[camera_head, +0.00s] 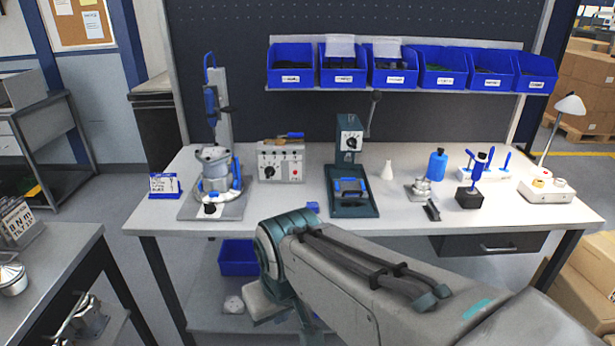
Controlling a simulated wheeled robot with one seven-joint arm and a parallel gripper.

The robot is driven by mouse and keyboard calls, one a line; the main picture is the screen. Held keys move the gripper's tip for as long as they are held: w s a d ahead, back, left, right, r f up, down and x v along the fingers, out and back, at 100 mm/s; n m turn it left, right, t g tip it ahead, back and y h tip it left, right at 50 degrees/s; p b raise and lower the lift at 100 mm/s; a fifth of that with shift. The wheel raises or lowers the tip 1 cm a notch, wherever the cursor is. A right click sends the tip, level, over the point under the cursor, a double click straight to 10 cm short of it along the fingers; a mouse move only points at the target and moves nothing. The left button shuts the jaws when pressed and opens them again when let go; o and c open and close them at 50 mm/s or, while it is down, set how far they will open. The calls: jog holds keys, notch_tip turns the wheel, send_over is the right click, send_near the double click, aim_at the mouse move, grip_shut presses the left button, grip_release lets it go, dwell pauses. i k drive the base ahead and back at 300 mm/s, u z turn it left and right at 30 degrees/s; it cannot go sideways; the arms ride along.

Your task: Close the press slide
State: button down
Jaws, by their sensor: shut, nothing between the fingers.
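The press (349,142) stands at the middle of the workbench. It has a dark teal base and column, a head with a black dial on a white plate, and a lever with a dark knob rising at its right. A slide with a blue handle (349,186) sits low at the front of the press, over its base plate. How far out the slide stands is hard to tell at this size. My arm reaches in from the lower right and bends down in front of the bench. My gripper does not show.
Blue bins (291,66) hang above. Bare tabletop shows around the press.

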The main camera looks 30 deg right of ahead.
aim_at(343, 187)
jog(key=i, duration=0.6)
jog(key=z, duration=0.65)
jog(key=i, duration=0.5)
jog(key=z, duration=0.5)
